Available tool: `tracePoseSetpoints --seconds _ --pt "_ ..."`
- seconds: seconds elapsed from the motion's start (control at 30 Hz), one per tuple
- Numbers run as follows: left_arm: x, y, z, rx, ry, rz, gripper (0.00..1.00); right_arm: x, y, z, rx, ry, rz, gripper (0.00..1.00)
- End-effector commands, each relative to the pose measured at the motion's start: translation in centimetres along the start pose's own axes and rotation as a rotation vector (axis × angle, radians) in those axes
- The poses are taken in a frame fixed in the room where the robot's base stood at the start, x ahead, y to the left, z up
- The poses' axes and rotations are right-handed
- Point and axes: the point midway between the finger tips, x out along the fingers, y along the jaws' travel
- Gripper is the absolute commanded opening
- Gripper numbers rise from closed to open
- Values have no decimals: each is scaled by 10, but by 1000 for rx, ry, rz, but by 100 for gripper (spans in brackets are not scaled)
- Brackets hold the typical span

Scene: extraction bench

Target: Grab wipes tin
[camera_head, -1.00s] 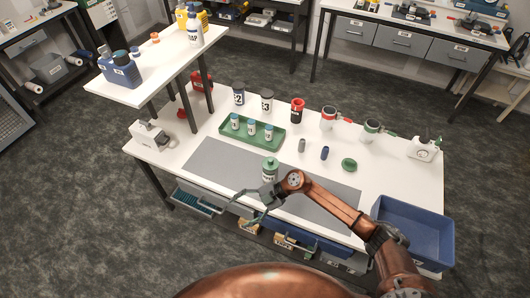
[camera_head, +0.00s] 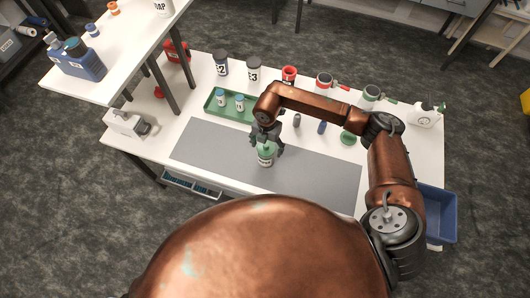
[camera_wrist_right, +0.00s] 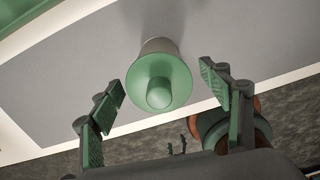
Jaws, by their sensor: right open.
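The wipes tin (camera_head: 265,157), a pale tin with a green lid, stands upright on the grey mat (camera_head: 320,180). My right gripper (camera_head: 266,143) is over it from above, with its fingers around the lid area. In the right wrist view the green lid of the tin (camera_wrist_right: 160,82) shows between the two green-padded fingers of my right gripper (camera_wrist_right: 163,88). The fingers are open, with a gap on each side of the tin. My left gripper is not in view.
A green tray (camera_head: 211,104) with small tins stands behind the mat, partly hidden by my right arm. A grey cylinder (camera_head: 297,120) and a blue one (camera_head: 322,127) stand to the right. A blue bin (camera_head: 440,212) is at the right edge. The mat's left part is clear.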

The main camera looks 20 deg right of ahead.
Motion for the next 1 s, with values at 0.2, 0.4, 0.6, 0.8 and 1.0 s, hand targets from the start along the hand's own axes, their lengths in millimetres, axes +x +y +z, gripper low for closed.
tracePoseSetpoints --seconds 0.2,0.4,0.6,0.8,1.0 --pt "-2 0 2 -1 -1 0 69 18 0 -1 0 2 0 71" --pt "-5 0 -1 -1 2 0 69 47 2 -2 3 4 -1 71" --pt "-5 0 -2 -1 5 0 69 62 2 -1 1 2 1 71" --pt "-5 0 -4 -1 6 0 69 62 2 -1 1 2 1 66" --pt "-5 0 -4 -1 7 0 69 62 2 -1 1 2 1 53"
